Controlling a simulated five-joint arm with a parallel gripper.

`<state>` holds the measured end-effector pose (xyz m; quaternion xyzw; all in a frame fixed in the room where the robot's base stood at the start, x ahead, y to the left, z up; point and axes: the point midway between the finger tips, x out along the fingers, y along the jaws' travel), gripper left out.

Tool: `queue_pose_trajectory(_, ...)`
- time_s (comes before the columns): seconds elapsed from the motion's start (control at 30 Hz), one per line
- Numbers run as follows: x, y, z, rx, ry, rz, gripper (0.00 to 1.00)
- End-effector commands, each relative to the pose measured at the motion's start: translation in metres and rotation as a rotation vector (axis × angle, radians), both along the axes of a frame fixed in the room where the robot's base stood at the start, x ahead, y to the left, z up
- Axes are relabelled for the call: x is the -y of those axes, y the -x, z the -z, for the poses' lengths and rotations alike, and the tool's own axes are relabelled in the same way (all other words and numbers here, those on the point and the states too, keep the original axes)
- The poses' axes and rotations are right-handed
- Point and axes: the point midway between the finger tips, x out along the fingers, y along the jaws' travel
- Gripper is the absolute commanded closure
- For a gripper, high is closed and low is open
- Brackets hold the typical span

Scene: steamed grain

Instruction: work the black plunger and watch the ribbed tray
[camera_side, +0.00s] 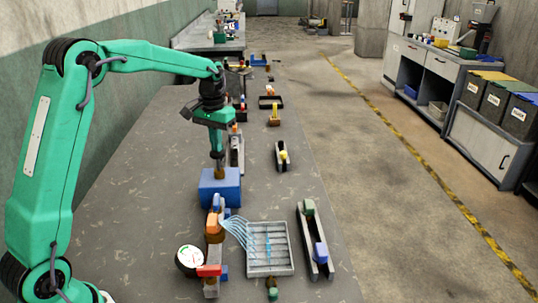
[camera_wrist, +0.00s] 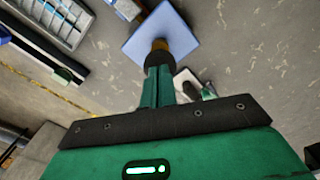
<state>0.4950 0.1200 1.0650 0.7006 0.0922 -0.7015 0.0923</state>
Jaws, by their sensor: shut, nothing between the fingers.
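The black plunger (camera_wrist: 157,66) sits on a brass stem above a blue block (camera_side: 220,190), which also shows in the wrist view (camera_wrist: 172,28). My gripper (camera_side: 216,153) is shut and points down right over the plunger; its green fingers (camera_wrist: 158,84) appear to meet the black top. Whether they press on it I cannot tell. In the side view the plunger is mostly hidden by my fingers. The ribbed grey tray (camera_side: 270,272) lies front right of the block. Pale blue arcs run from a spout (camera_side: 216,212) beside the block onto the tray, where a blue streak shows.
A round dial (camera_side: 189,258) and a red piece (camera_side: 209,270) stand left of the tray. A dark channel with a blue slider (camera_side: 320,252) lies to its right. Several small fixtures line the table behind the block. The table's left part is bare.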

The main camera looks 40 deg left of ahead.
Motion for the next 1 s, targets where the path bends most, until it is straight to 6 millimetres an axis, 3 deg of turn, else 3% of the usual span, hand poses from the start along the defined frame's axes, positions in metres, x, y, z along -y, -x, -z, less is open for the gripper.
queue_pose_trajectory(0.53,0.000,0.000,-0.038,0.003,-0.001,0.000,1.00)
queue_pose_trajectory(1.0,0.000,0.000,-0.042,0.001,0.000,0.000,1.00)
